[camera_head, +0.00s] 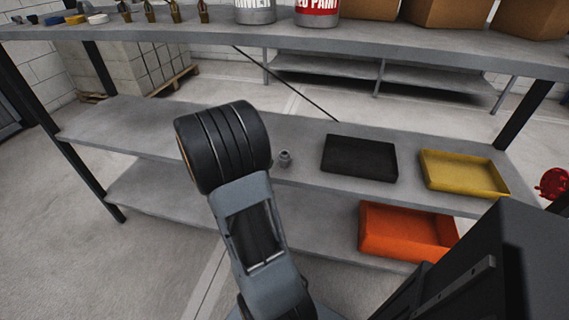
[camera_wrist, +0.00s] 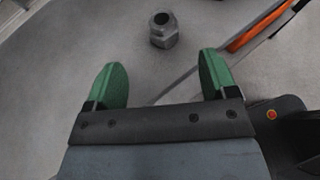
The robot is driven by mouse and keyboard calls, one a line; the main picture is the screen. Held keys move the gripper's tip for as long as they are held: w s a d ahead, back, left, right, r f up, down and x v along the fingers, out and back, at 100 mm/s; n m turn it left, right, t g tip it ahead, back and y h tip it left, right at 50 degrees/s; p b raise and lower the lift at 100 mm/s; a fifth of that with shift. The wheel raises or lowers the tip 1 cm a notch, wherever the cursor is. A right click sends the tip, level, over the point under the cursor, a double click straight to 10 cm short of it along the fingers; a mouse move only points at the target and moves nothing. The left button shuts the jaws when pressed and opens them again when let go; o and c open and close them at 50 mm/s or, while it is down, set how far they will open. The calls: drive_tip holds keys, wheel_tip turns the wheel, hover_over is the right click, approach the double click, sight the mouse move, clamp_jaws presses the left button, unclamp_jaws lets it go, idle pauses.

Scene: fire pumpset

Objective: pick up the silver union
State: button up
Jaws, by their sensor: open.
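The silver union (camera_head: 285,158) is a small grey threaded fitting standing on the middle shelf (camera_head: 113,125), just left of the black tray. In the wrist view the union (camera_wrist: 163,30) shows its round open end and hex body. It lies beyond my gripper's fingertips, roughly centred between them and apart from both. My gripper (camera_wrist: 160,75) has two green fingers spread wide with nothing between them. In the head view my arm hides the gripper.
A black tray (camera_head: 358,158) and a yellow tray (camera_head: 463,174) sit right of the union. An orange tray (camera_head: 405,232) is on the lower shelf. The upper shelf (camera_head: 330,45) overhangs, carrying paint cans and boxes. The middle shelf's left part is clear.

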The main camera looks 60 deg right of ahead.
sight(282, 154)
drive_tip(key=x, duration=0.7)
drive_tip(key=shift+s, duration=0.1)
drive_tip(key=shift+f+b+x, duration=0.15)
drive_tip(key=shift+x, duration=1.15)
drive_tip(key=shift+f+b+x, duration=0.15)
drive_tip(key=shift+x, duration=1.2)
drive_tip(key=shift+a, duration=0.1)
drive_tip(key=shift+c, duration=0.2)
drive_tip(key=c, duration=1.2)
